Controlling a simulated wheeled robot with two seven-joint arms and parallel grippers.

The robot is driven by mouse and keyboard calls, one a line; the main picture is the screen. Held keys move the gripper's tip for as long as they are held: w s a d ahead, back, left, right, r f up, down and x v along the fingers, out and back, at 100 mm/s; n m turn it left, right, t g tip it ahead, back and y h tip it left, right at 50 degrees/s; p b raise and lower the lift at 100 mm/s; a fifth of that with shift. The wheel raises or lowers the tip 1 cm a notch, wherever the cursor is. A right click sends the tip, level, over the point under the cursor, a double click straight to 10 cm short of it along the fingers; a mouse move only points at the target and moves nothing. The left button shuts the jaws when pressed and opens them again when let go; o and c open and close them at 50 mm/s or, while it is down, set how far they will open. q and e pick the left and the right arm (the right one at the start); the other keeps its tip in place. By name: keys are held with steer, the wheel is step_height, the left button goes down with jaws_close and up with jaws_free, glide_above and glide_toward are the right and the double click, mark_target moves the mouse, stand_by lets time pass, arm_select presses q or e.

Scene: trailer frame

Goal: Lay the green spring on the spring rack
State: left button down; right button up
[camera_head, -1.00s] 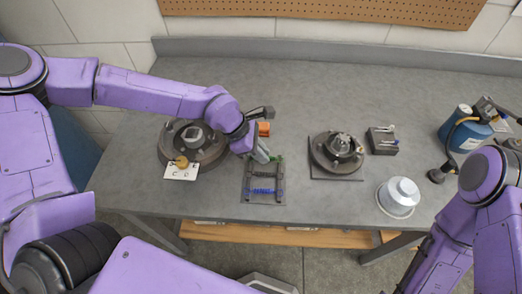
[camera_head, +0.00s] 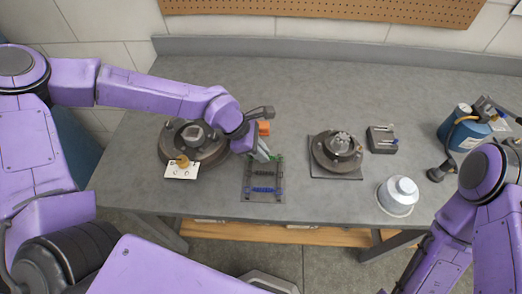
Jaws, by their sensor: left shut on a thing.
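The spring rack (camera_head: 247,197) is a dark flat frame near the front edge of the bench, left of the middle. A blue spring (camera_head: 263,190) lies across its front part. My left gripper (camera_head: 270,158) is over the back edge of the rack, pointing down and to the right. It is shut on the green spring (camera_head: 277,157), of which only a small green bit shows beside the fingertips. The fingers and wrist hide most of it, and I cannot tell whether it touches the rack.
A drum with a white card (camera_head: 181,172) stands left of the rack, and an orange block (camera_head: 264,128) is behind it. To the right are a round hub (camera_head: 337,152) on a plate, a small dark block (camera_head: 382,139), a silver canister (camera_head: 398,196) and a blue bottle (camera_head: 468,130).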

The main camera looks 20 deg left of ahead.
arm_select(q)
steer(key=shift+f, duration=0.1)
stand_by(0.3)
steer(key=c, duration=1.1)
jaws_free()
steer(key=shift+c, duration=1.4)
step_height(320, 180, up, 7)
steer(key=p, duration=0.7)
